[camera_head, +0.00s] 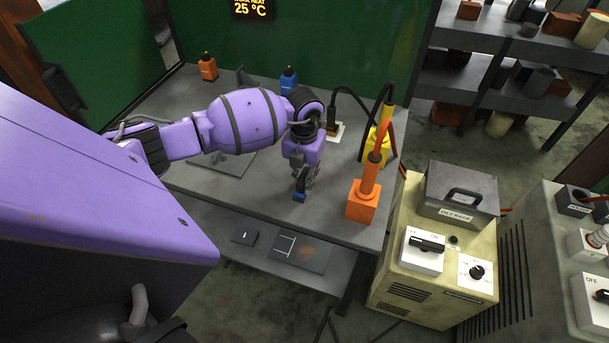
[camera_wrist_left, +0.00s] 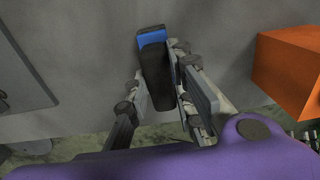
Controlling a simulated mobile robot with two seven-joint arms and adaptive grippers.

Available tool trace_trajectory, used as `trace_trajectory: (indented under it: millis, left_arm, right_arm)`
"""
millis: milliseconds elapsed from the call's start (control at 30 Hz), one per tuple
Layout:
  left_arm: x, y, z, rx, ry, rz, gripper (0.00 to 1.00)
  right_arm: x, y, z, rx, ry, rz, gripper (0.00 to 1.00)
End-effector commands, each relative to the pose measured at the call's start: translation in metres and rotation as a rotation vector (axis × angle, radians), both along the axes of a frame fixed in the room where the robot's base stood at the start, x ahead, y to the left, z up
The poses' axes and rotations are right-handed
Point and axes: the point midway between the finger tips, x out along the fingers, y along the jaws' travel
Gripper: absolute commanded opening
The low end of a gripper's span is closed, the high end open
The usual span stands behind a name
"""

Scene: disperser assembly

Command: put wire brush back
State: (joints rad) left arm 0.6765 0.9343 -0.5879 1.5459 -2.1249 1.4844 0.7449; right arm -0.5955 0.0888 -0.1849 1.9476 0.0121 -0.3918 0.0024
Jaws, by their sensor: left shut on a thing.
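My left gripper (camera_head: 303,182) hangs over the front part of the grey workbench (camera_head: 210,194), left of an orange block. It is shut on a small black and blue piece, taken to be the wire brush (camera_head: 299,197). In the left wrist view the wire brush (camera_wrist_left: 153,65) sits between the fingers of the left gripper (camera_wrist_left: 158,85), its blue end pointing away from my wrist. No bristles can be made out. I cannot tell whether it touches the bench top. My right gripper is in neither view.
The orange block with an orange torch (camera_head: 363,200) stands close right, also in the left wrist view (camera_wrist_left: 290,68). Behind it is a yellow holder (camera_head: 380,146). Small orange (camera_head: 208,67) and blue (camera_head: 288,80) bottles stand at the back. A cream machine (camera_head: 430,275) is right of the bench.

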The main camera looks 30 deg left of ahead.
Motion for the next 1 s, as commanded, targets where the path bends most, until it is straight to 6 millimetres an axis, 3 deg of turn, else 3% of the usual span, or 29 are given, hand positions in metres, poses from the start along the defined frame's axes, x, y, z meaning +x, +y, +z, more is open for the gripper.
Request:
trace_trajectory:
  millis: [267, 300, 433, 767, 1000]
  left_arm:
    - [0.001, 0.000, -0.002, -0.001, -0.002, 0.000, 0.00]
    - [0.000, 0.000, -0.002, -0.001, -0.002, 0.000, 0.24]
    - [0.000, 0.000, -0.002, -0.001, -0.002, 0.001, 0.40]
    - [0.001, 0.000, 0.001, 0.000, -0.003, 0.000, 0.40]
    - [0.002, 0.001, 0.036, 0.002, -0.007, -0.001, 0.40]
  right_arm:
    - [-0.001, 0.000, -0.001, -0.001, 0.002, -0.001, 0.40]
    - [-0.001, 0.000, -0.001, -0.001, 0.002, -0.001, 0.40]
    - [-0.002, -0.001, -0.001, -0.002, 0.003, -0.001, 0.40]
    - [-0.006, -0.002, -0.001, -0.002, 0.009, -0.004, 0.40]
    - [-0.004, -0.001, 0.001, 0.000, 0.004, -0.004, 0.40]
